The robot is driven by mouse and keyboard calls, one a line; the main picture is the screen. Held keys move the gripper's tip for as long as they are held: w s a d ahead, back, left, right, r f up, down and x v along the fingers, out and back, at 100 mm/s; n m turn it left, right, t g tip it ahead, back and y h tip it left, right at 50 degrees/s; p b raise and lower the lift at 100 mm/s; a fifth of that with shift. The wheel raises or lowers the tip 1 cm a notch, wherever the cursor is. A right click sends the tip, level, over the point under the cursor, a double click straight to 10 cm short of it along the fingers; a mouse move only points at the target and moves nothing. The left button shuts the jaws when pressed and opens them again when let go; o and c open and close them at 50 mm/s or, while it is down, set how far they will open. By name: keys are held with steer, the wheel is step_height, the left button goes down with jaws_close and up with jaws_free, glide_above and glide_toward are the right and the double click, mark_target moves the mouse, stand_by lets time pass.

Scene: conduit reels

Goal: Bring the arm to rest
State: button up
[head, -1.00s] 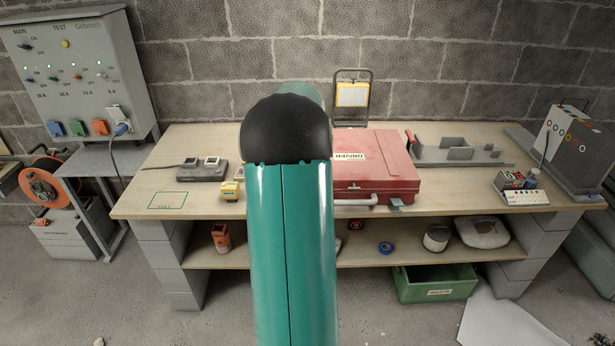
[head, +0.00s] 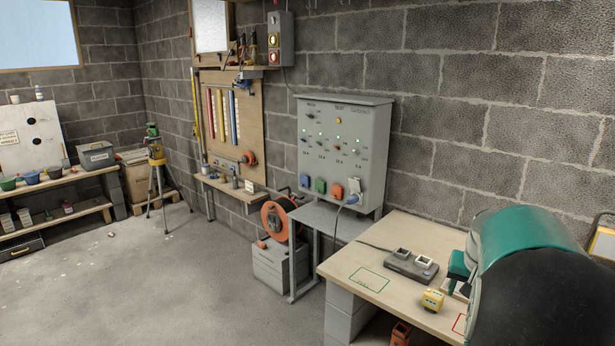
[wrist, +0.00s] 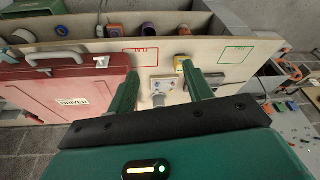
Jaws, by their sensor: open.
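My arm's green and black links (head: 530,270) fill the lower right of the head view, over the workbench. My gripper (wrist: 160,70) shows in the wrist view with its two green fingers apart and nothing between them in its grasp. It is above the bench, with the grey charger (wrist: 160,88) seen through the gap. The yellow battery (wrist: 181,62) shows beside the right fingertip; whether they touch is unclear. In the head view the arm hides most of the gripper.
The workbench (head: 400,225) holds the charger (head: 411,264), the battery (head: 433,299) and a green outline (head: 369,280). A red case (wrist: 60,90) lies beside the left finger. A switch panel (head: 345,150) and an orange reel (head: 275,220) stand left of the bench.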

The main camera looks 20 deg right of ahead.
steer(key=a+r+n+t+y, duration=0.1)
steer(key=a+r+n, duration=0.2)
steer(key=a, duration=0.9)
steer(key=a+r+n+t, duration=0.1)
steer(key=a+r+n, duration=0.15)
steer(key=a, duration=1.05)
steer(key=s+a+n, duration=0.2)
steer(key=s+a, duration=0.2)
steer(key=a, duration=0.4)
steer(key=s+a+f+n+t+y, duration=0.1)
steer(key=s+a+n, duration=0.1)
steer(key=s+a, duration=0.3)
steer(key=a, duration=0.2)
steer(key=shift+a, duration=0.35)
steer(key=shift+s, duration=0.1)
steer(key=c, duration=0.3)
steer(key=shift+d, duration=0.15)
